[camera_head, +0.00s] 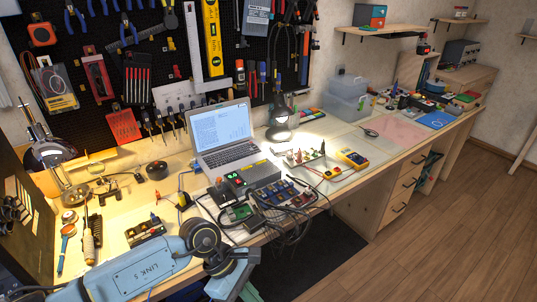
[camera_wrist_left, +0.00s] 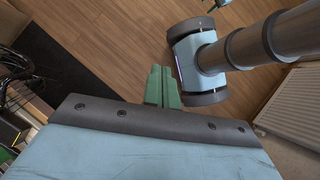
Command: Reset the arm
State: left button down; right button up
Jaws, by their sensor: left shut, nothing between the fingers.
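My left arm comes in along the bottom left of the head view, its blue link and dark wrist joint in front of the workbench (camera_head: 108,263). My left gripper (camera_wrist_left: 162,87) shows in the left wrist view as two green fingers pressed together, with nothing between them. It points down over the wooden floor (camera_wrist_left: 120,50), off the bench.
The bench holds a laptop (camera_head: 223,135), a black lamp (camera_head: 280,125), a yellow multimeter (camera_head: 352,158) and cabled electronics close to my left wrist. A pegboard (camera_head: 150,55) of tools stands behind. A dark mat (camera_wrist_left: 75,60) lies on the floor; open floor (camera_head: 440,230) is at right.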

pick_arm(q)
jog(key=w+f+n+t+h, duration=0.3)
jog(key=f+n+t+h, duration=0.15)
jog(key=n, duration=0.75)
jog(key=w+f+n+t+h, duration=0.25)
jog(key=f+n+t, duration=0.2)
jog(key=n, duration=0.85)
jog(key=s+a+f+n+t+y+b, duration=0.1)
jog(key=s+a+f+n+t+y, duration=0.35)
jog(key=a+f+n+y, duration=0.7)
jog(key=s+a+f+n+g, duration=0.2)
jog(key=s+a+f+n, duration=0.1)
jog(key=s+f+n, duration=0.35)
jog(key=s+a+f+n+g, duration=0.2)
jog(key=s+a+f+n, duration=0.1)
jog(key=s+f+n, duration=0.4)
jog(key=s+a+f+n+g+y, duration=0.1)
jog(key=s+a+f+n+g, duration=0.1)
jog(key=s, duration=0.9)
jog(key=s+a+f+n+g+y, duration=0.1)
jog(key=s+a+f+n+g, duration=0.1)
jog(key=s, duration=0.9)
notch_tip(320, 180, down, 2)
jog(key=n+g, duration=0.1)
jog(key=n, duration=0.1)
jog(key=shift+s+n+g, duration=0.3)
jog(key=shift+g, duration=0.05)
pick_arm(e)
jog(key=shift+w+f, duration=0.35)
jog(key=shift+f, duration=0.35)
